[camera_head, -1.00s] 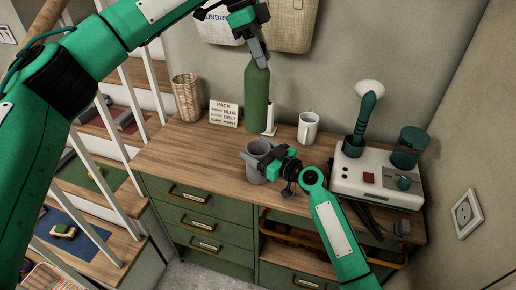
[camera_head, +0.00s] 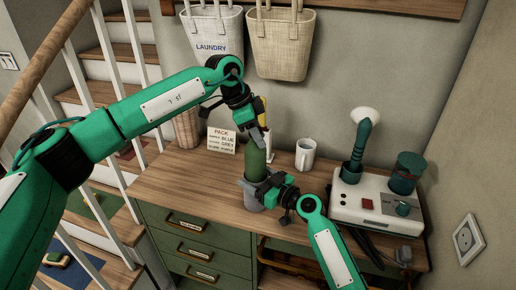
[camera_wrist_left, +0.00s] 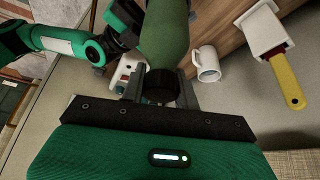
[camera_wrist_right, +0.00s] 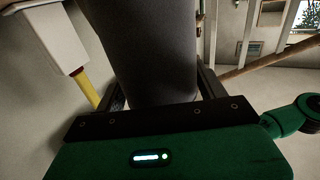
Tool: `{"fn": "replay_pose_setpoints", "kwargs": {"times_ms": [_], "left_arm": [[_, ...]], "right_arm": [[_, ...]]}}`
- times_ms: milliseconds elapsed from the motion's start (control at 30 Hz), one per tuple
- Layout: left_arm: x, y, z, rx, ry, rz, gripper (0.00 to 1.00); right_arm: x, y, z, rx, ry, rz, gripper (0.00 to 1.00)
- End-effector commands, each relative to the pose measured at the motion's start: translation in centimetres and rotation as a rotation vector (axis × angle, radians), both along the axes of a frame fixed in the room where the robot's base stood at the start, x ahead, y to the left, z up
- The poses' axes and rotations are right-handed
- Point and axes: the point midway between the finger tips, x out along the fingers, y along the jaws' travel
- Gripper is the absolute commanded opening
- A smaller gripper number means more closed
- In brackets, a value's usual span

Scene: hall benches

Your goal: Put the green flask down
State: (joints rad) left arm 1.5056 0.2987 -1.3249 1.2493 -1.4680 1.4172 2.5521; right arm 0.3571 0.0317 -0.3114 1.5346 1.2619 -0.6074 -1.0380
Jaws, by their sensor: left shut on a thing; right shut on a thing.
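The green flask (camera_head: 256,160) stands roughly upright over the wooden bench in the head view. My left gripper (camera_head: 259,137) is shut on its top end from above; the left wrist view shows the dark neck (camera_wrist_left: 160,86) between the fingers and the green body (camera_wrist_left: 164,35) beyond. My right gripper (camera_head: 262,188) is shut on a grey cup (camera_head: 249,197), whose grey wall (camera_wrist_right: 155,45) fills the middle of the right wrist view. The flask's lower end is hidden by the right gripper and cup. I cannot tell whether it is inside the cup or behind it.
A white mug (camera_head: 305,155) stands right of the flask, with a white machine (camera_head: 378,205) farther right. A label card (camera_head: 222,140) and wicker bin (camera_head: 187,130) stand left. A yellow-handled tool (camera_wrist_left: 288,82) sits in a white holder (camera_wrist_left: 262,32). The bench's left part (camera_head: 180,180) is clear.

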Motion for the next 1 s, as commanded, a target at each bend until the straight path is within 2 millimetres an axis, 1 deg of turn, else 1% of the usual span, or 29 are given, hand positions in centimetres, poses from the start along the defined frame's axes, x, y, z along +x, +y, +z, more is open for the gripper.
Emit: {"fn": "replay_pose_setpoints", "kwargs": {"times_ms": [167, 333, 433, 800, 833, 900, 933, 1000], "left_arm": [[0.0, 0.0, -1.0, 0.000, 0.000, 0.000, 0.00], [0.0, 0.0, -3.3, 0.000, 0.002, 0.000, 0.00], [0.0, 0.0, -4.3, 0.000, 0.000, 0.000, 0.00], [0.0, 0.0, -4.8, -0.001, -0.001, 0.000, 0.00], [0.0, 0.0, -4.8, 0.000, 0.000, 0.000, 0.37], [0.0, 0.0, -4.8, 0.001, 0.000, 0.000, 0.50], [0.0, 0.0, -4.8, 0.001, 0.000, 0.000, 0.53], [0.0, 0.0, -4.8, 0.001, 0.000, 0.000, 0.53]], "right_arm": [[0.0, 0.0, 0.0, -0.001, 0.001, 0.000, 0.50], [0.0, 0.0, 0.0, 0.000, 0.000, 0.000, 0.50], [0.0, 0.0, 0.0, 0.000, 0.000, 0.000, 0.50], [0.0, 0.0, 0.0, -0.001, 0.001, 0.000, 0.50], [0.0, 0.0, 0.0, -0.001, 0.001, 0.000, 0.50], [0.0, 0.0, 0.0, -0.001, 0.001, 0.000, 0.50], [0.0, 0.0, 0.0, -0.001, 0.001, 0.000, 0.50], [0.0, 0.0, 0.0, 0.000, 0.000, 0.000, 0.50]]}}
